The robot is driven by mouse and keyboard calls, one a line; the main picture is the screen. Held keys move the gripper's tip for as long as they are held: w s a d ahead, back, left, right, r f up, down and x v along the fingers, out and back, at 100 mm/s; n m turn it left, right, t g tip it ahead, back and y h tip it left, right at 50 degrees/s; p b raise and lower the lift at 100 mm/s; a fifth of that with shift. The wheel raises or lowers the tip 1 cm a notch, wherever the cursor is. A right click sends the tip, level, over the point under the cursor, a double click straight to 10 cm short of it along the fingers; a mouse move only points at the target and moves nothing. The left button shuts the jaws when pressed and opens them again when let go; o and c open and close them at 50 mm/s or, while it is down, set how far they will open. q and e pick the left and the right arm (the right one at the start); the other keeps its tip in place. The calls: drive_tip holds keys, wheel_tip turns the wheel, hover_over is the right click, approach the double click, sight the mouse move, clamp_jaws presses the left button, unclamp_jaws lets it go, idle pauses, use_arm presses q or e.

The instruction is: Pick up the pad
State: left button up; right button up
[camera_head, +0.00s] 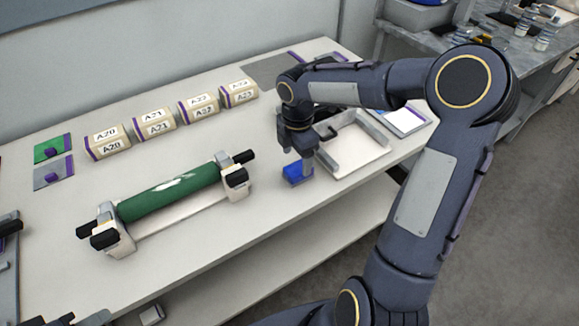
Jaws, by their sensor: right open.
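A small blue block-like pad (293,175) lies on the white table near its front edge, right of the green roll. My right gripper (304,170) points down right at the blue pad, and its fingers partly cover the pad's right side. The gripper is open; whether its fingers touch the pad cannot be told. My left gripper cannot be made out in the view.
A green roll (170,194) sits in a white stand with black knobs. Several labelled cream blocks (155,123) line the back. A shallow metal tray (374,158) stands close right of the gripper. Green (50,147) and grey (52,173) plates lie at left.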

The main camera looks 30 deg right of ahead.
sight(296, 169)
wheel_tip(296, 169, down, 6)
drive_tip(key=shift+w+f, duration=0.1)
drive_tip(key=c, duration=1.1)
